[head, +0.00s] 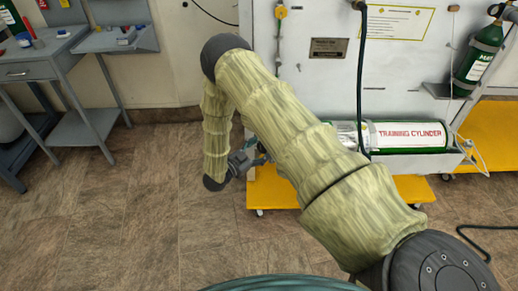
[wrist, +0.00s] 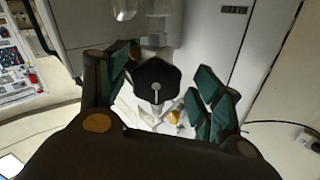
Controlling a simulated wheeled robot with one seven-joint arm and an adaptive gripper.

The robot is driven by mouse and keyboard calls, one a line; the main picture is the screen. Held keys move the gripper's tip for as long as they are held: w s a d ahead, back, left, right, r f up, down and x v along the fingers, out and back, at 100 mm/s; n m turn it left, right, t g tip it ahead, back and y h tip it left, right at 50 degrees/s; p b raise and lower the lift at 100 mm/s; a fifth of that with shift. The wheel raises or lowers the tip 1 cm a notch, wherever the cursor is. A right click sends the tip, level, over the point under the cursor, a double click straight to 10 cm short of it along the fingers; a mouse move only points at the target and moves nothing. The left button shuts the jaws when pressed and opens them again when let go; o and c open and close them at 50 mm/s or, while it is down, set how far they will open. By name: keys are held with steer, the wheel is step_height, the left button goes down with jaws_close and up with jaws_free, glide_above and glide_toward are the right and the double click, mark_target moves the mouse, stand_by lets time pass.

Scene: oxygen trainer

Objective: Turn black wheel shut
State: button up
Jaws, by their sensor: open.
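The black wheel (wrist: 157,82) shows in the wrist view as a dark, angular knob with a pale centre. It sits between the fingers of my gripper (wrist: 165,72). The gripper is open, with green-padded fingers on the left and right of the wheel. A gap shows between the wheel and the right finger; the left finger is closer, and I cannot tell whether it touches. In the head view my gripper (head: 246,160) is low, beside the left edge of the white panel. The wheel is not discernible there; my arm covers part of that area.
A white and green training cylinder (head: 408,135) lies on the panel's low shelf above a yellow base (head: 275,190). A green cylinder (head: 480,55) is mounted at upper right. A grey workbench (head: 42,68) stands at left. The brown floor (head: 130,200) between is clear.

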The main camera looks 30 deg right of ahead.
steer(key=s+a, duration=0.2)
steer(key=a, duration=0.9)
steer(key=shift+a, duration=0.15)
steer(key=s+a+f+n+t+y, duration=0.2)
steer(key=s+f+n+t+y, duration=0.3)
steer(key=s+f+n+y, duration=0.45)
steer(key=s+a+f+n+g+y, duration=0.2)
steer(key=s+n+g+y, duration=0.1)
steer(key=s, duration=0.6)
steer(key=s+a+f+n+g+y, duration=0.2)
steer(key=s+a+f+n+y, duration=0.15)
steer(key=s, duration=0.45)
steer(key=s+a+r+n+g+y, duration=0.1)
steer(key=s+r+n+g+y, duration=0.15)
steer(key=s, duration=0.85)
step_height(320, 180, up, 15)
steer(key=p, duration=1.4)
steer(key=shift+g+h+p, duration=0.35)
steer(key=shift+p, duration=0.05)
